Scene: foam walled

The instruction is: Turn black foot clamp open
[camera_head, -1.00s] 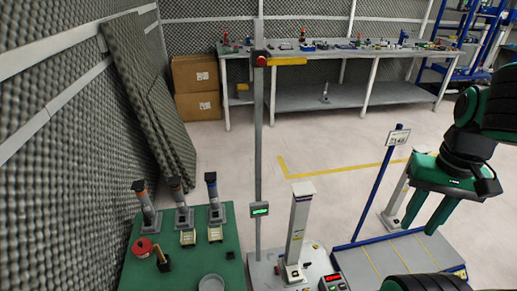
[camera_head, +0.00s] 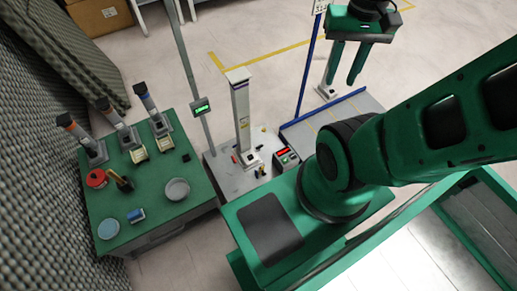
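My gripper (camera_head: 340,83) hangs at the top right of the head view, with its two green fingers apart and nothing seen between them. A pale upright column (camera_head: 241,112) stands on a light grey platform (camera_head: 222,180) in the middle. Small dark and yellow parts sit around the column's foot. One small black part (camera_head: 261,172) may be the black foot clamp, but it is too small to tell, and so is whether it is open or shut. My gripper is well beyond and to the right of the column, touching nothing that I can see.
A green table (camera_head: 150,190) at left holds three tilted devices, a red round item (camera_head: 96,179) and a grey dish (camera_head: 177,189). A thin grey post (camera_head: 184,75) and a blue post (camera_head: 308,65) flank the column. A box with a red display (camera_head: 286,156) is beside its foot.

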